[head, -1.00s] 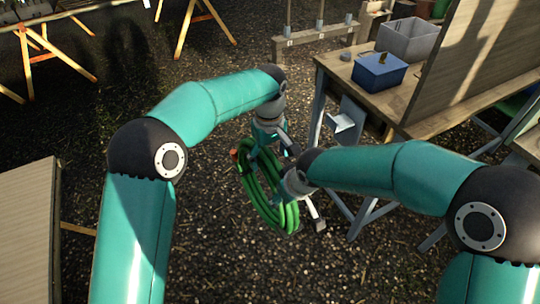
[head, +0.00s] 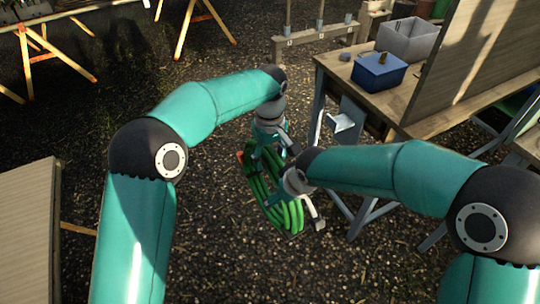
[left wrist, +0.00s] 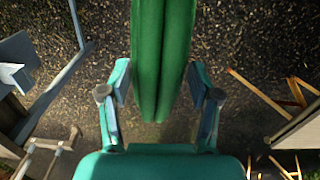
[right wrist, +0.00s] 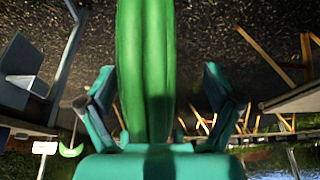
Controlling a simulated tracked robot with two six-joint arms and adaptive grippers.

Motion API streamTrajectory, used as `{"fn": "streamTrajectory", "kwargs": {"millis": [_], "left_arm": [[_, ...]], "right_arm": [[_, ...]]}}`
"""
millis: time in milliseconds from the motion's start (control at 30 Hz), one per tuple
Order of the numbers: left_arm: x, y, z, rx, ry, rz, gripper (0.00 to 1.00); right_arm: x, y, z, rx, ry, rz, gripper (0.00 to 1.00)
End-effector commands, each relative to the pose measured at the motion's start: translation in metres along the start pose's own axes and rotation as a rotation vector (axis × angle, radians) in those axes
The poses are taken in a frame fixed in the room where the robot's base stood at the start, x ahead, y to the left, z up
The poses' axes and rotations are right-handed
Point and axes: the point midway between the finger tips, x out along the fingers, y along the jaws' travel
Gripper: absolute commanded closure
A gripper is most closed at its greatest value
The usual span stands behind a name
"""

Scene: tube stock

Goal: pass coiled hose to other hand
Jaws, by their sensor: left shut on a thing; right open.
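A green coiled hose (head: 288,216) hangs in the air between my two arms, with an orange end at its upper left. My left gripper (head: 270,152) is shut on the upper part of the coil. In the left wrist view the hose (left wrist: 162,55) runs between its fingers. My right gripper (head: 293,208) is open around the lower part of the coil, one finger on each side. In the right wrist view the hose (right wrist: 146,70) stands between the spread fingers, nearer the left one, with a clear gap at the right. My right wrist hides part of the coil.
A wooden workbench (head: 433,110) stands at the right, with a blue box (head: 380,75) and a grey bin (head: 408,40) on it. A wooden tabletop (head: 28,225) is at the lower left. Sawhorses stand at the back left. The gravel below the hose is clear.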

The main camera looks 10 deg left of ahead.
Motion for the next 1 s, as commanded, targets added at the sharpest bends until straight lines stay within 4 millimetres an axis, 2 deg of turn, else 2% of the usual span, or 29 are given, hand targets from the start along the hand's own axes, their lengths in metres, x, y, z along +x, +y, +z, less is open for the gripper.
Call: {"fn": "streamTrajectory", "kwargs": {"millis": [267,700,900,1000], "left_arm": [[-0.002,-0.001,-0.001,-0.001,0.003,0.002,1.00],[-0.002,-0.001,-0.001,-0.001,0.003,0.001,1.00],[-0.002,-0.001,-0.001,-0.001,0.003,0.001,1.00],[-0.002,-0.001,-0.001,-0.001,0.003,0.001,1.00]], "right_arm": [[-0.031,0.001,-0.004,-0.003,0.009,0.000,0.09],[-0.062,0.001,0.080,-0.001,0.004,0.000,0.09],[-0.071,0.001,0.102,-0.001,0.003,0.000,0.09],[-0.073,0.001,0.105,-0.009,0.014,-0.002,0.09]]}}
